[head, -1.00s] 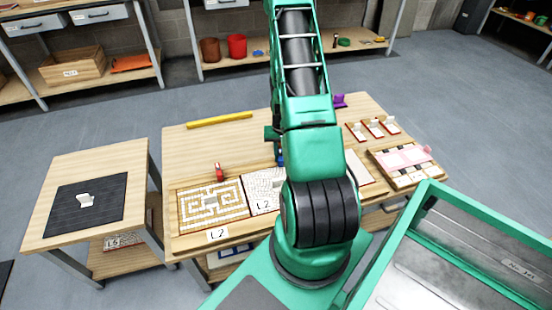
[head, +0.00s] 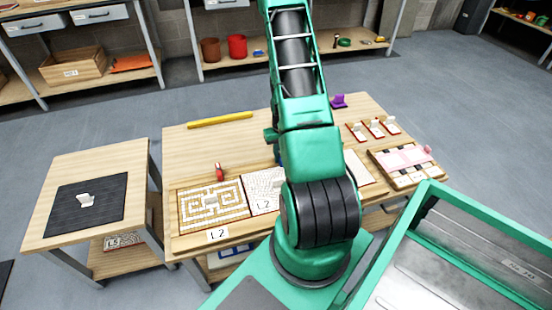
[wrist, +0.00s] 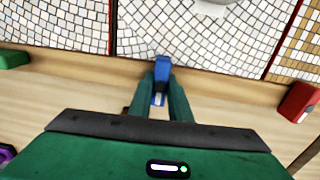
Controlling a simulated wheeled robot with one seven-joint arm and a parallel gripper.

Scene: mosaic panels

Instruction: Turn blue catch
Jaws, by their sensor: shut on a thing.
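The blue catch (wrist: 162,66) is a small upright piece at the wooden edge beside the white mosaic panels in the wrist view. My gripper (wrist: 162,84) is shut on it, with a green finger on each side. The catch's lower part is partly hidden between the fingers. In the head view my arm covers most of the catch and my fingertips.
A red catch (wrist: 300,102) stands at the right and a green one (wrist: 12,60) at the left. Mosaic panels (wrist: 190,35) lie along the wooden frame. A yellow bar (head: 220,119) and a purple piece (head: 338,101) lie on the table.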

